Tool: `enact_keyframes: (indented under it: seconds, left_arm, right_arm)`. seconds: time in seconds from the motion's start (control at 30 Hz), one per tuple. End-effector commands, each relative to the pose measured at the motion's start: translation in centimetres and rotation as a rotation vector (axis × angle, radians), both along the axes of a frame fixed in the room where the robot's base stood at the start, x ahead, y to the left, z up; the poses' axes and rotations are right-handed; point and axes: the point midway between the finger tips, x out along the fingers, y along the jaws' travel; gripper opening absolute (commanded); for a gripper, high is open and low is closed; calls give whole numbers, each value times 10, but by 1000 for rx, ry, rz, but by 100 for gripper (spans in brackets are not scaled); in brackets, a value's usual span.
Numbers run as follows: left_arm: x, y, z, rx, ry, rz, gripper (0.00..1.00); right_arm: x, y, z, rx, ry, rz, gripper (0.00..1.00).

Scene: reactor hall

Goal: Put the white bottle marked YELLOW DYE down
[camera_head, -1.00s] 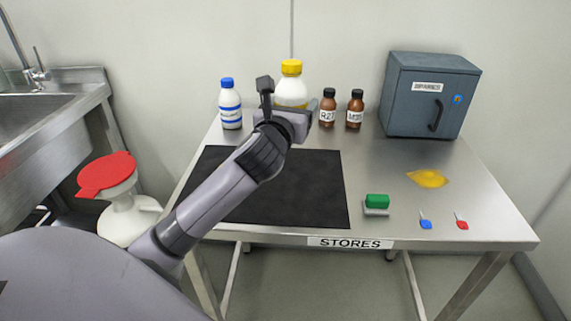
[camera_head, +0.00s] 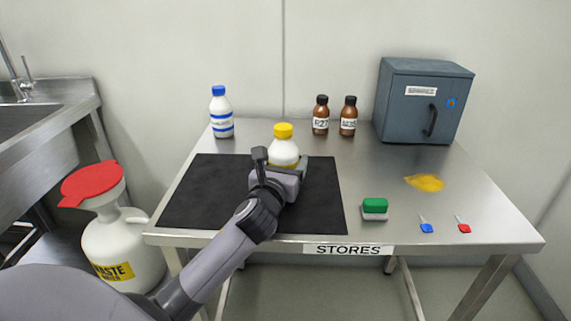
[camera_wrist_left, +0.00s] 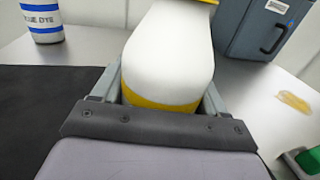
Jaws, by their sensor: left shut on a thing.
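The white bottle (camera_head: 284,151) with a yellow cap is between the fingers of my left gripper (camera_head: 278,172), over the right part of the black mat (camera_head: 195,200). It looks upright. The left wrist view shows the bottle's white body (camera_wrist_left: 170,50) and a yellow band between the two fingers of my left gripper (camera_wrist_left: 160,95), which is shut on it. Its label text does not show, and the gripper hides its lower part in the head view. I cannot tell whether its base touches the mat. My right gripper is not in view.
A white bottle with a blue cap (camera_head: 221,112) stands behind the mat. Two brown bottles (camera_head: 320,115) (camera_head: 348,116) and a blue-grey cabinet (camera_head: 425,100) stand at the back. A green-topped block (camera_head: 375,209), a yellow patch (camera_head: 424,183) and small blue and red items lie right of the mat.

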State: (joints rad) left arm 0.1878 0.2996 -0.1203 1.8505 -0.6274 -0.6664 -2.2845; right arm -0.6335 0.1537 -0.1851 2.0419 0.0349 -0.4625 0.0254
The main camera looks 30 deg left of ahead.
Motion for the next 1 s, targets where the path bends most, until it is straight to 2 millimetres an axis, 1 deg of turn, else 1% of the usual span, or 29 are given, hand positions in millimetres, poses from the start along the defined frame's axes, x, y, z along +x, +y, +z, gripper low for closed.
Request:
enact_keyframes:
  seconds: [0.07,0.17,0.2,0.27,0.3,0.53,0.67,0.77,0.83,1.0]
  left_arm:
    - [0,0,2,1,-3,0,24]
    - [0,0,-1,2,-2,0,24]
    - [0,0,-3,1,1,0,76]
    - [0,0,-3,1,1,0,96]
    - [0,0,-3,1,1,0,98]
    - [0,0,-2,1,0,0,98]
    - [-1,-1,2,0,0,-1,98]
    - [-11,-4,1,1,1,-2,98]
    - [-21,-7,1,1,3,-1,98]
    - [-52,-18,0,2,4,-2,98]
  right_arm:
    - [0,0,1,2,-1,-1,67]
    - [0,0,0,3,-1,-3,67]
    - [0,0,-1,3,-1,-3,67]
    - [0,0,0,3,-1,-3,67]
    - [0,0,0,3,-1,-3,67]
    - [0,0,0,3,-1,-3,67]
    - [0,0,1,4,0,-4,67]
    - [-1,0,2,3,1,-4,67]
    - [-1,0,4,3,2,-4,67]
    - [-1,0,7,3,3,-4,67]
